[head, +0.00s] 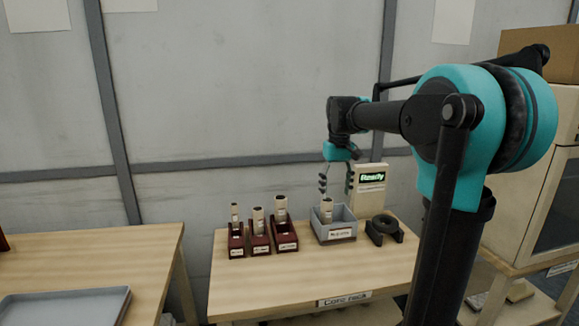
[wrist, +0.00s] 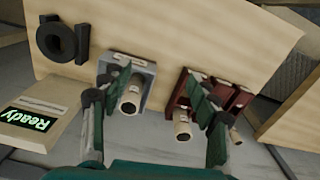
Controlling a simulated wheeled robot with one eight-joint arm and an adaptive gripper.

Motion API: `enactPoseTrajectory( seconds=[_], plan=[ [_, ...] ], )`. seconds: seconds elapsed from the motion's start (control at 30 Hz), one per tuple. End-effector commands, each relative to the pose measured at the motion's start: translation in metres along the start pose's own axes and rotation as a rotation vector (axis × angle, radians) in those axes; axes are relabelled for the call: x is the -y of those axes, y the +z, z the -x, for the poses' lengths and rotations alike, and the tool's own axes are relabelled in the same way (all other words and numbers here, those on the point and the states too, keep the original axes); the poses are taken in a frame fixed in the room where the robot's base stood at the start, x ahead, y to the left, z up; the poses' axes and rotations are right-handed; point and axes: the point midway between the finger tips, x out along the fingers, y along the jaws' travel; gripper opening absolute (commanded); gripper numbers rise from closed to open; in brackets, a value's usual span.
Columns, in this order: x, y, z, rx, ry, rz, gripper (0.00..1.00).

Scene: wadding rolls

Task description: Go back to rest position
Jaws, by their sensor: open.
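My gripper (head: 336,181) is open and empty in the head view. It hangs above the grey bin (head: 322,237) on the table (head: 235,275) labelled "Core rack". In the wrist view my gripper (wrist: 155,125) has its two fingers spread wide. A pale roll (head: 326,211) stands in the grey bin, below the fingers and apart from them. The roll also shows between the fingers in the wrist view (wrist: 130,102).
Several dark red holders (head: 260,243) with pale rolls stand left of the bin. A black ring-shaped stand (head: 383,230) is at its right. A beige box with a green "Ready" display (head: 371,178) stands behind. A left table (head: 115,257) holds a grey tray (head: 65,308).

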Motion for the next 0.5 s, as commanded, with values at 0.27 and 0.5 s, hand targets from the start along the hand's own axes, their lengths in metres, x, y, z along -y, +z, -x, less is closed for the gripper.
enactPoseTrajectory(
  seconds=[0.27,0.5],
  plan=[
    [-0.001,0.022,-0.031,-0.042,0.008,-0.035,0.60],
    [-0.002,0.055,-0.073,-0.102,0.018,-0.084,0.60]
  ],
)
